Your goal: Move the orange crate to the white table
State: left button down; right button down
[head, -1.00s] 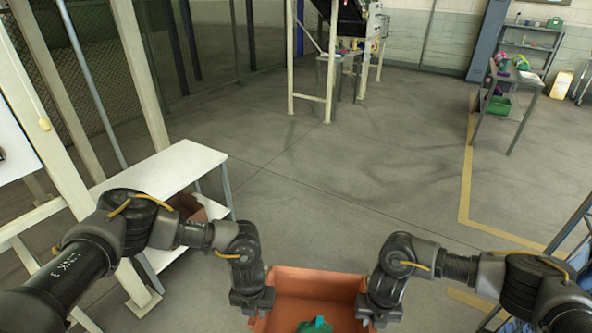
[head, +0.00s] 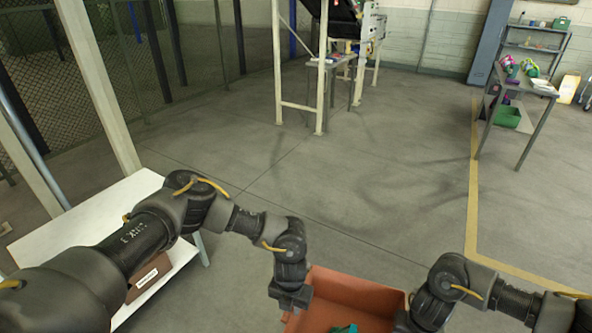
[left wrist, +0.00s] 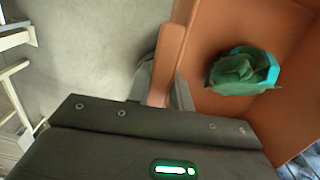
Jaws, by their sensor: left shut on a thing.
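The orange crate (head: 352,289) is at the bottom of the head view, held between my two arms and cut off by the frame edge. A green and teal bag (left wrist: 243,72) lies inside it, clear in the left wrist view. My left gripper (head: 290,297) is shut on the crate's left wall, and the wrist view shows the crate rim (left wrist: 168,60) at its fingers. My right gripper (head: 408,322) is at the crate's right side; its fingertips are hidden. The white table (head: 92,222) is at the left, partly behind my left arm.
A brown box (head: 148,275) sits on the shelf under the white table. White posts (head: 98,85) and a mesh fence stand behind it. A grey table (head: 525,88) with colourful items is at the far right. The floor ahead is open.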

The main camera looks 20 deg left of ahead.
aim_at(118, 212)
jog(key=u, duration=0.2)
jog(key=i, duration=1.15)
jog(key=u, duration=1.05)
jog(key=i, duration=0.6)
jog(key=u, duration=1.35)
jog(key=i, duration=1.85)
jog(key=u, duration=0.05)
